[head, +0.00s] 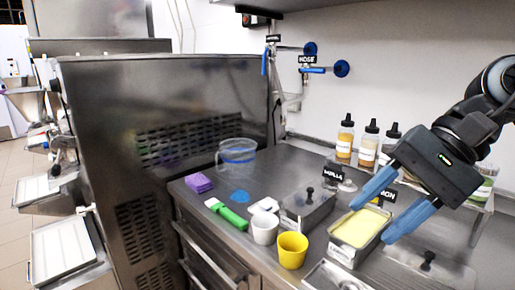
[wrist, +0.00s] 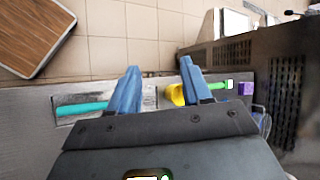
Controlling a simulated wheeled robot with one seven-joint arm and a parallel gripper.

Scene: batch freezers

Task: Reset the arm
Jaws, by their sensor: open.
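My gripper (head: 390,205) hangs over the right part of the steel counter, its two blue fingers spread apart with nothing between them. In the head view its fingers are in front of a steel pan of yellow mix (head: 354,228). In the wrist view my gripper (wrist: 158,90) is also open and empty, with the counter's edge and the tiled floor beyond the fingertips. A yellow cup (wrist: 177,95) shows beside the right finger in that view.
Several sauce bottles (head: 345,138) stand near the wall. A large steel machine (head: 165,110) stands at left.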

